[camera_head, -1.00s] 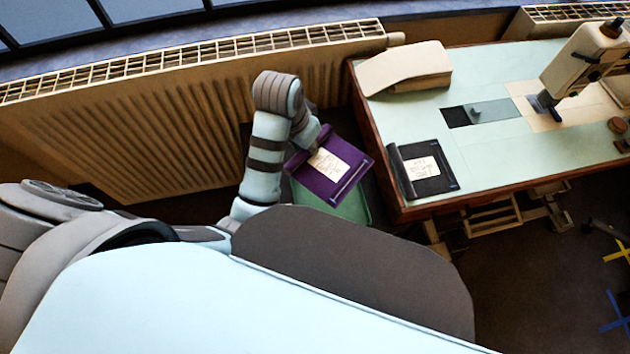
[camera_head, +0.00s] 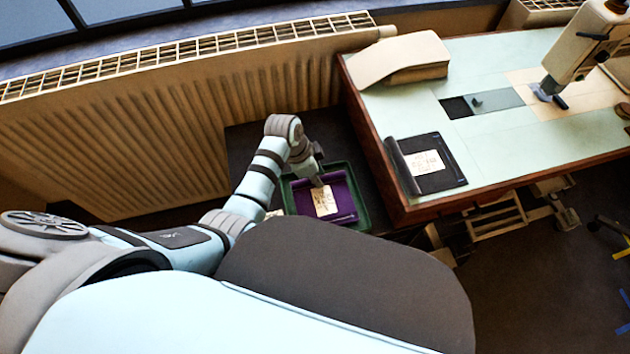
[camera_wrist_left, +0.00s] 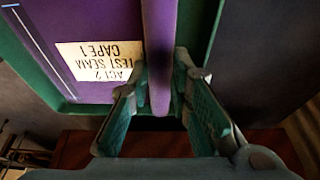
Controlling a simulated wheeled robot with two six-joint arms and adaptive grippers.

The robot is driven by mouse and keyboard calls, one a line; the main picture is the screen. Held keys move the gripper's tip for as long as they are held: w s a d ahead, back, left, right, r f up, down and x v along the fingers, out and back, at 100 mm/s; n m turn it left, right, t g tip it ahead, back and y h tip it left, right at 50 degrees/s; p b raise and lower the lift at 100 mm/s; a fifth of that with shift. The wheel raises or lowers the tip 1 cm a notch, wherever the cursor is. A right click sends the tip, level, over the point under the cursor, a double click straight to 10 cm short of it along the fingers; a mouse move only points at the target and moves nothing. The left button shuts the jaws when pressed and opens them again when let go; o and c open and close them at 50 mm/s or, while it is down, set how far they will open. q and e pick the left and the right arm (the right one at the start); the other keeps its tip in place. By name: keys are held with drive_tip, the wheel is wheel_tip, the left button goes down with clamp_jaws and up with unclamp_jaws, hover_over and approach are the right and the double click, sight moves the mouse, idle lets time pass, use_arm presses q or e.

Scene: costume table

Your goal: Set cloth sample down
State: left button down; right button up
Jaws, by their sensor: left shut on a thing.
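The purple cloth sample (camera_head: 338,203) has a cream label and a rolled edge; in the left wrist view (camera_wrist_left: 100,22) the label reads "ACT 2 TEST SEAM CAPE 1". My left gripper (camera_head: 317,178) is shut on its rolled edge, with one finger on each side of the roll in the left wrist view (camera_wrist_left: 163,88). The sample lies within the outline of a green tray (camera_head: 364,215); I cannot tell whether it touches the tray floor. My right gripper is not in view.
A dark cloth sample (camera_head: 447,178) with a label lies on the pale green sewing table (camera_head: 500,150), right of the tray. A sewing machine (camera_head: 583,42) and a beige cover (camera_head: 405,60) stand there. A ribbed radiator (camera_head: 170,130) runs along the wall behind.

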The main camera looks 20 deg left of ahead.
use_arm(q)
drive_tip(key=shift+f, duration=0.7)
drive_tip(key=shift+r, duration=0.1)
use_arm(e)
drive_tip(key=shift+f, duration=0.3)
use_arm(q)
drive_tip(key=c, duration=1.5)
unclamp_jaws()
drive_tip(key=shift+o, duration=0.2)
drive_tip(key=p+v, duration=0.5)
drive_tip(key=v, duration=0.7)
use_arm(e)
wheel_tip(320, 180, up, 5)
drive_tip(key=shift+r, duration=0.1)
use_arm(q)
drive_tip(key=shift+a, duration=0.1)
